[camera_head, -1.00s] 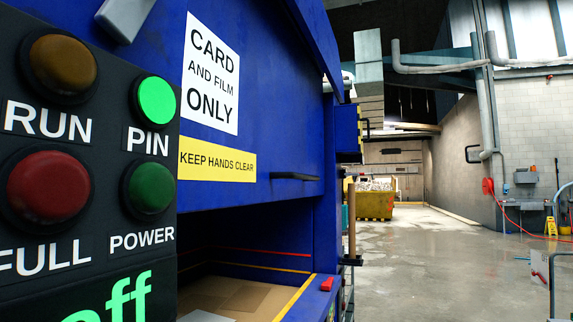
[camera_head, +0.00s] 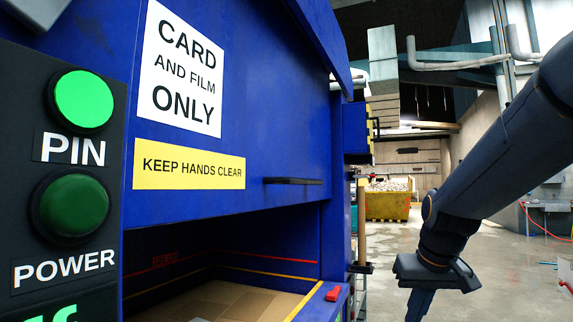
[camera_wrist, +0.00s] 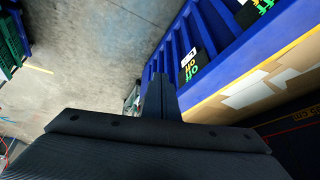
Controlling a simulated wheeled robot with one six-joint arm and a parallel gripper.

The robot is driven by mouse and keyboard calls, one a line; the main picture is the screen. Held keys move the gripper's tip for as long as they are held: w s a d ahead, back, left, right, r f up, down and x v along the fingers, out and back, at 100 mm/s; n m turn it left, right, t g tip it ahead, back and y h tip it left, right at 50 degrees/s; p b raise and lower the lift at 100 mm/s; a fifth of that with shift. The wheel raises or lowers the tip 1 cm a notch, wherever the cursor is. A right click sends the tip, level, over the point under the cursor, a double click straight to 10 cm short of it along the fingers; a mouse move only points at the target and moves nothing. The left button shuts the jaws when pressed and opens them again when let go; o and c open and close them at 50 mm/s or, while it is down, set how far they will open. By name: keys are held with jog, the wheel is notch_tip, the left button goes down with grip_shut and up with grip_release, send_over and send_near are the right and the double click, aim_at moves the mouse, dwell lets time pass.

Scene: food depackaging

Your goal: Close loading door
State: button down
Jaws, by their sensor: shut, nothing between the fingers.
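The loading door (camera_head: 265,110) is the blue front panel of the baler in the head view, with a white "CARD AND FILM ONLY" sign and a yellow "KEEP HANDS CLEAR" label. It is raised, and a dark opening shows below it. A dark bar handle (camera_head: 293,181) sits near its lower edge. My gripper (camera_head: 418,308) hangs to the right of the baler, pointing down, apart from the door and handle; its tips are cut off by the frame. In the wrist view its shut, empty fingers (camera_wrist: 160,92) point toward the baler's ribbed blue side (camera_wrist: 182,48).
Flat cardboard (camera_head: 225,299) lies inside the opening. A red latch piece (camera_head: 333,293) sits on the right edge of the sill. A control panel (camera_head: 62,180) is at left. A yellow skip (camera_head: 388,203) stands far back. The concrete floor right of the baler looks clear.

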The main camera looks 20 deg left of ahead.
jog(key=w+a+r+n+t+y, duration=0.1)
jog(key=w+a+r, duration=0.1)
jog(key=a+r, duration=0.45)
jog(key=w+a+r+n+y, duration=0.1)
jog(key=w+a+r, duration=0.25)
jog(key=r, duration=0.55)
jog(key=s+a+r+n+t+y+p, duration=0.1)
jog(key=a+r, duration=0.4)
jog(key=r, duration=0.4)
jog(key=s+a+r+n+y, duration=0.2)
jog(key=a+r, duration=0.3)
jog(key=r, duration=0.3)
jog(key=s+a+r+n+t+y+p, duration=0.1)
jog(key=a+r, duration=0.4)
jog(key=r, duration=0.4)
jog(key=p, duration=0.4)
send_over(287, 178)
notch_tip(287, 178, down, 5)
jog(key=shift+r, duration=0.2)
jog(key=f, duration=0.3)
jog(key=f+p, duration=0.1)
jog(key=shift+s+d+f, duration=0.2)
jog(key=shift+s+d, duration=0.05)
